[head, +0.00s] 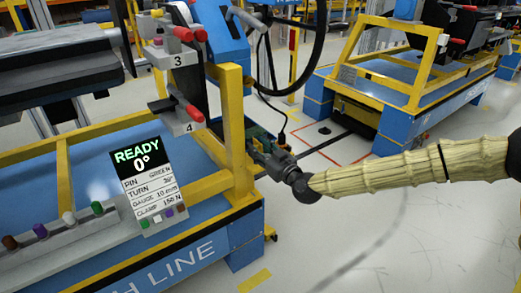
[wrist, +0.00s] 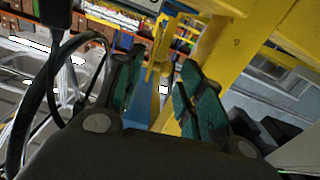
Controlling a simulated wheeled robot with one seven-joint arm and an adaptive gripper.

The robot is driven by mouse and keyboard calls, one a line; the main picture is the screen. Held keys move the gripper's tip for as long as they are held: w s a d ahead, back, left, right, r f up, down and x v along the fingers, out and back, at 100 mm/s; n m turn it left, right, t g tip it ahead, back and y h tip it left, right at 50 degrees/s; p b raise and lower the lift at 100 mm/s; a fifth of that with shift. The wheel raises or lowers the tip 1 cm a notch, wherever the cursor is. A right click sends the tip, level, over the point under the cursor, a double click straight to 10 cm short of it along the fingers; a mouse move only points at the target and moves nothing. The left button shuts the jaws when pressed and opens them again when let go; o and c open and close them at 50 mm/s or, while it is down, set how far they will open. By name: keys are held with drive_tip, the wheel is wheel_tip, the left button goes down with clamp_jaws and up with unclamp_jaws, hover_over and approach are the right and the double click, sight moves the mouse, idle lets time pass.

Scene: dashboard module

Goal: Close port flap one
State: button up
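I cannot make out port flap one for certain in either view. My gripper (head: 254,147) is beside the yellow upright post of the near workstation in the head view, partly against a dark and green area behind it. In the wrist view my gripper (wrist: 160,82) shows two dark fingers with green pads, spread apart. Nothing is held between them; a blue strip and yellow frame parts show through the gap in the background.
The yellow post (head: 236,135) stands close by my gripper, and yellow framing (wrist: 228,50) also fills the right of the wrist view. A black cable (head: 265,75) hangs in a loop from the blue panel (head: 218,32). A display board (head: 143,185) reads READY. Grey floor (head: 400,225) is open at right.

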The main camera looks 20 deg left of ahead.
clamp_jaws()
drive_tip(key=shift+m, duration=0.3)
drive_tip(key=m, duration=0.1)
drive_tip(key=w+m, duration=0.1)
drive_tip(key=shift+d+m, duration=0.3)
drive_tip(key=shift+d, duration=0.1)
drive_tip(key=m, duration=0.2)
drive_tip(key=w+d+m, duration=0.1)
drive_tip(key=shift+w+f+m, duration=0.1)
drive_tip(key=shift+w+m, duration=0.1)
drive_tip(key=shift+m, duration=0.2)
drive_tip(key=m, duration=0.2)
drive_tip(key=w+d+m+b, duration=0.1)
drive_tip(key=shift+w+f+m, duration=0.1)
drive_tip(key=shift+f+m, duration=0.2)
drive_tip(key=shift+w+d+f+m+b, duration=0.15)
drive_tip(key=shift+w+f+m+b, duration=0.15)
drive_tip(key=shift+m, duration=0.55)
drive_tip(key=shift+w+d+f+m+b, duration=0.15)
drive_tip(key=shift+m+b, duration=0.25)
drive_tip(key=shift+m, duration=0.45)
